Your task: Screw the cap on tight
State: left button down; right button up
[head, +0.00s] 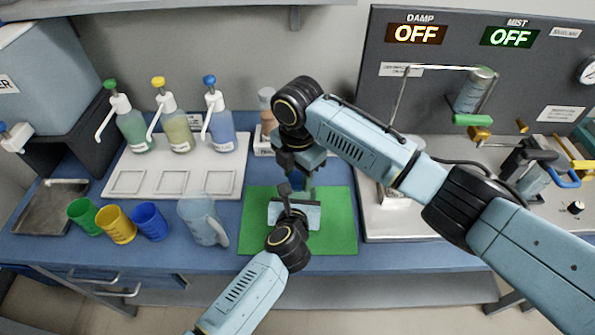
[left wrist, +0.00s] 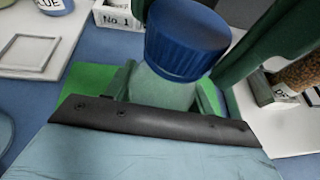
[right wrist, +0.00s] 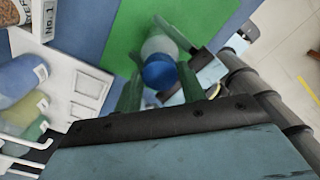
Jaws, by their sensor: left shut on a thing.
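A pale translucent bottle (left wrist: 165,88) with a ribbed blue cap (left wrist: 190,40) on its top shows in the left wrist view. My left gripper (left wrist: 165,98) is shut on the bottle's body below the cap. In the right wrist view the blue cap (right wrist: 159,72) and part of the bottle (right wrist: 158,46) lie between the fingers of my right gripper (right wrist: 160,88). Those fingers stand apart on both sides of the cap, with a narrow gap showing. In the head view my right gripper (head: 301,172) is above my left gripper (head: 291,205), and they largely hide the bottle.
A green mat (head: 258,232) lies beneath. Left of it stand a clear jug (head: 200,222), coloured cups (head: 117,226) and a white tray (head: 222,183) with pump bottles (head: 219,122) behind. A grey machine panel (head: 365,60) with valves and a base plate (head: 385,228) is at the right.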

jog(key=c, duration=0.7)
jog(key=shift+o, duration=0.2)
jog(key=m, duration=1.1)
jog(key=shift+m, duration=0.3)
jog(key=m, duration=0.6)
jog(key=shift+a+f+m, duration=0.1)
jog(key=shift+m, duration=0.2)
jog(key=m, duration=0.6)
jog(key=o, duration=1.1)
